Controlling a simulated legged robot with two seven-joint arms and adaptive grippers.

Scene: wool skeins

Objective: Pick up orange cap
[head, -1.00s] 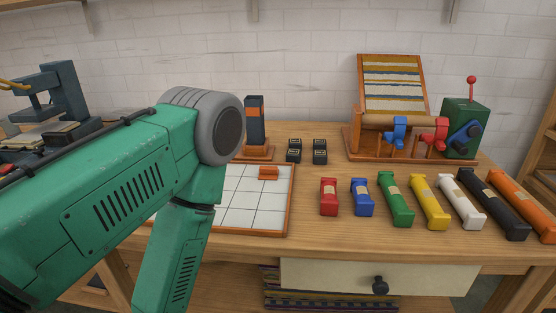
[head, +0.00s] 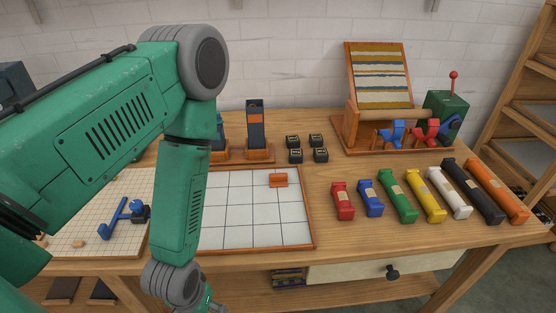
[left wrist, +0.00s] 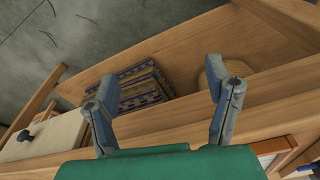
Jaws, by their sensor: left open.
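A small orange piece (head: 278,180), which looks like the orange cap, lies on the upper right part of the white grid tray (head: 310,222) in the head view. My left arm comes down left of the tray, and its wrist is at the bottom edge of the head view. In the left wrist view my left gripper (left wrist: 165,95) is open, with two blue-grey fingers wide apart and nothing between them. It faces the shelf under the table, away from the orange piece, which does not show there. My right gripper is in neither view.
Several coloured skeins, including an orange one (head: 495,190), lie in a row at the right. Black blocks (head: 320,155) stand behind the tray. A drawer (head: 350,272) is in the table front. Striped cloths (left wrist: 140,88) lie on the lower shelf.

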